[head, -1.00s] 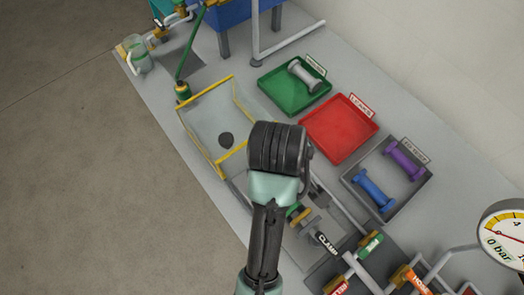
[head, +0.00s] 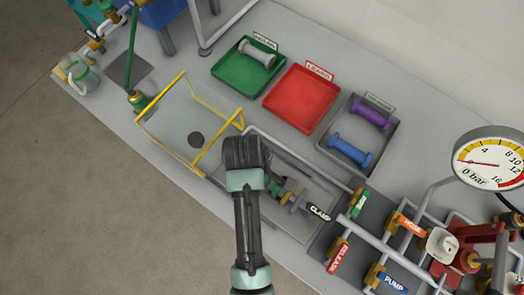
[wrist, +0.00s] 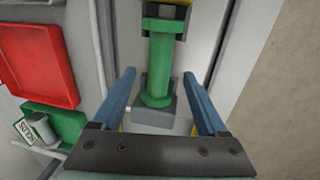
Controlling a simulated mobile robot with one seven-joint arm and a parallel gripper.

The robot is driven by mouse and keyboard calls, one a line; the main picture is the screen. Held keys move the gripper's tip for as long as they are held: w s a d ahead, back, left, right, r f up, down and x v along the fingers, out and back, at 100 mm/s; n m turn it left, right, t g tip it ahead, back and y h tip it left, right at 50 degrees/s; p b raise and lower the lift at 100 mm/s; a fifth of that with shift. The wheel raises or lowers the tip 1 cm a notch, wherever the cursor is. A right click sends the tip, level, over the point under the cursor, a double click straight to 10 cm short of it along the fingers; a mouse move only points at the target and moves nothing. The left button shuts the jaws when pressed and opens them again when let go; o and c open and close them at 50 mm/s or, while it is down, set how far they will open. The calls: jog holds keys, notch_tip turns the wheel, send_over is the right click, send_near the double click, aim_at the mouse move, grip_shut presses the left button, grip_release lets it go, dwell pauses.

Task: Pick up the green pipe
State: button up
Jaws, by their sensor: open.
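The green pipe (wrist: 160,65) is a short flanged piece, seen between my fingers in the wrist view. Its near end is at a grey block (wrist: 155,112) and its far end at a yellow-brown fitting. In the head view a small part of the pipe (head: 276,186) shows beside the CLAMP label, with the rest hidden by my arm. My gripper (wrist: 158,74) is open, with one blue finger on each side of the pipe. In the head view my fingers are hidden behind my wrist.
A yellow-edged clear box (head: 185,168) stands left of my arm. A green tray (head: 222,70) with a grey spool, an empty red tray (head: 300,98) and a grey tray (head: 340,117) with purple and blue spools lie behind. Labelled valves and a gauge (head: 490,163) stand at right.

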jog(key=shift+w+d+f, duration=0.1)
jog(key=shift+d+f, duration=0.05)
jog(key=shift+f, duration=0.7)
jog(key=shift+w+d+f, duration=0.1)
jog(key=shift+f, duration=0.7)
grip_shut()
